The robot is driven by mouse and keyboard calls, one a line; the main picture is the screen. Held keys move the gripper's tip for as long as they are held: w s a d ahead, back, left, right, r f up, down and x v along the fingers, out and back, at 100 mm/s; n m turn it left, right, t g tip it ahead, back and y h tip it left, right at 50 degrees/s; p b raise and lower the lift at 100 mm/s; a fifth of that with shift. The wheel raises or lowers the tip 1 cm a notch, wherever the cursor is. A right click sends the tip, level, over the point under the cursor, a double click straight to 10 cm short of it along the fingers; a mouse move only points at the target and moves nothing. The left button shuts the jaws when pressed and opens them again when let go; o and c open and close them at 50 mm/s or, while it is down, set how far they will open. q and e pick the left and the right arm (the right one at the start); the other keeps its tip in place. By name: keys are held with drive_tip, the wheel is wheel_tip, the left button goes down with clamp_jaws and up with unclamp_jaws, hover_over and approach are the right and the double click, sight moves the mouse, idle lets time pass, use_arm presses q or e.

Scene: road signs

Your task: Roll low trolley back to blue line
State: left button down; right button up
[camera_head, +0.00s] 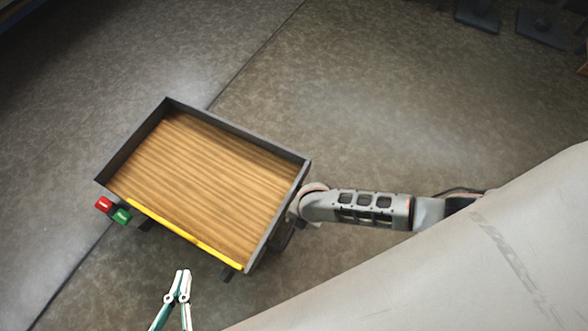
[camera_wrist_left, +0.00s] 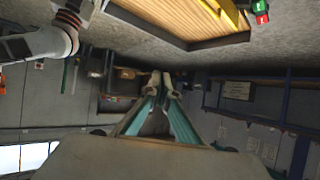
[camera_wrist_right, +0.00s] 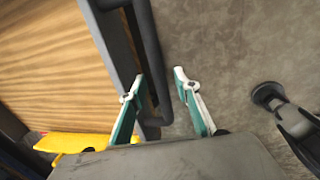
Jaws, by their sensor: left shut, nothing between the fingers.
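The low trolley (camera_head: 210,190) has a wood-grain deck, a grey raised rim and a yellow strip along its near edge. It stands on the floor left of centre, turned at an angle. Its dark tube handle (camera_wrist_right: 150,50) shows in the right wrist view. My right gripper (camera_wrist_right: 158,82) is open, with part of the handle showing between its fingers; I cannot tell whether they touch it. In the head view its fingers are hidden beside the trolley's right end. My left gripper (camera_head: 182,272) is shut and empty, apart from the trolley's near edge. No blue line is visible.
A red block (camera_head: 103,205) and a green block (camera_head: 122,216) sit at the trolley's near left corner. A dark floor seam (camera_head: 250,62) passes under the trolley. Dark objects (camera_head: 540,27) stand at the top right. The floor above the trolley is clear.

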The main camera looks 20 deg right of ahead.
drive_tip(key=shift+w+f, duration=0.2)
drive_tip(key=shift+f, duration=0.15)
clamp_jaws()
